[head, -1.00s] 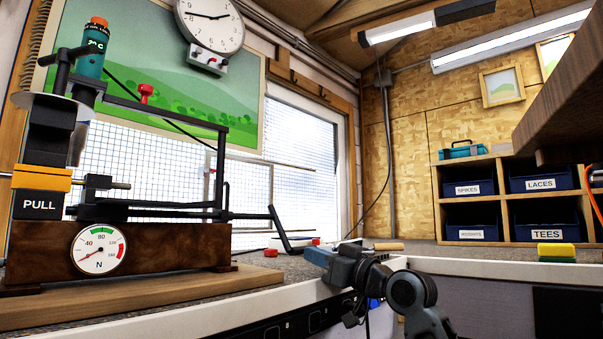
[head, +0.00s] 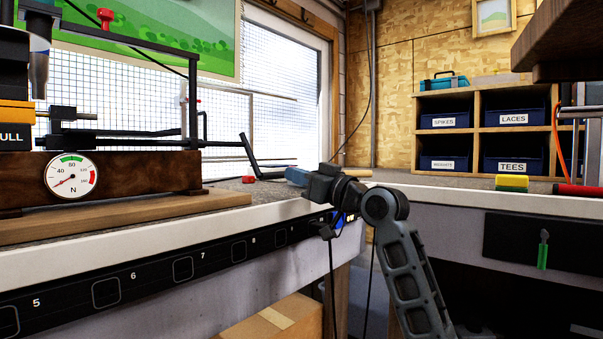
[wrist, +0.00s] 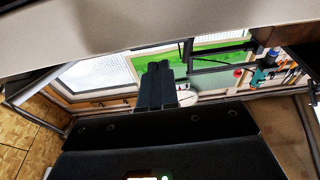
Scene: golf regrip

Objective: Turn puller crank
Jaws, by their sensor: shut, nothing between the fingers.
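The puller stands on a wooden board at the left of the head view, with a dark wooden base (head: 125,177), a black PULL label and a round force dial (head: 71,176) whose needle points low left. Its black crank (head: 248,152) is at the right end of the machine and angles down to the right. In the wrist view the dark shut fingers (wrist: 156,86) point toward the window; the crank cannot be made out there.
A small red object (head: 249,180) lies on the bench below the crank. The white bench edge (head: 150,236) runs beneath my gripper. A wooden cubby (head: 488,130) with labelled blue bins stands at the right. A cardboard box (head: 270,322) sits under the bench.

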